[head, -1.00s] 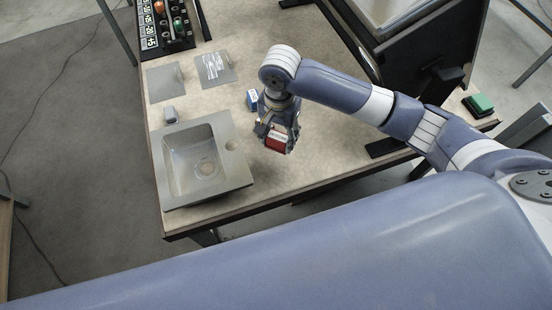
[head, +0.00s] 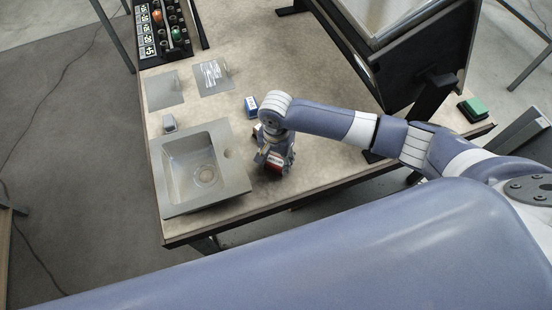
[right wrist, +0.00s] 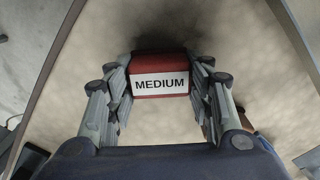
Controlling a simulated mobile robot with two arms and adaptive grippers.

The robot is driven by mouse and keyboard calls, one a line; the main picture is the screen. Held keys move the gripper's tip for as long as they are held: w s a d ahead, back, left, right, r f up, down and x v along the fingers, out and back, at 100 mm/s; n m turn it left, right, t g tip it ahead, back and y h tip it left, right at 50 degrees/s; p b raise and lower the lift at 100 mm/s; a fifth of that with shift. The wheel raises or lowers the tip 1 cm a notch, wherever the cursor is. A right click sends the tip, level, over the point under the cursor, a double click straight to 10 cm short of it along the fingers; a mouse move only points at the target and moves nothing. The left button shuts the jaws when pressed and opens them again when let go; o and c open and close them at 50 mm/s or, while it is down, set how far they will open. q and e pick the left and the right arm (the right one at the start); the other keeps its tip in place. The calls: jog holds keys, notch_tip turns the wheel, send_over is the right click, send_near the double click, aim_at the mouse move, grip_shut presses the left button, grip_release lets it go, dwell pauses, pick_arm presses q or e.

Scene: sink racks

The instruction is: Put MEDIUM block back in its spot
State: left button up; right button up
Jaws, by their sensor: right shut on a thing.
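The red MEDIUM block (right wrist: 160,66) has a white label and sits between the two fingers of my right gripper (right wrist: 160,88) in the right wrist view. In the head view the right gripper (head: 273,160) points down over the table, just right of the sink, shut on the red block (head: 274,166). The block is low, at or near the table top; I cannot tell whether it touches. Part of it is hidden by the fingers. My left gripper does not show.
A metal sink (head: 157,180) is left of the gripper. A blue-and-white block (head: 251,106) lies behind it, and a small grey block (head: 169,124) stands by the sink. A green block (head: 473,109) is far right. A black rack (head: 177,45) stands at the back; the table's front edge is close.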

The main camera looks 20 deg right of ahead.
aim_at(276, 160)
jog(key=shift+f, duration=0.1)
jog(key=o, duration=1)
notch_tip(276, 160, up, 12)
jog(key=shift+r, duration=0.2)
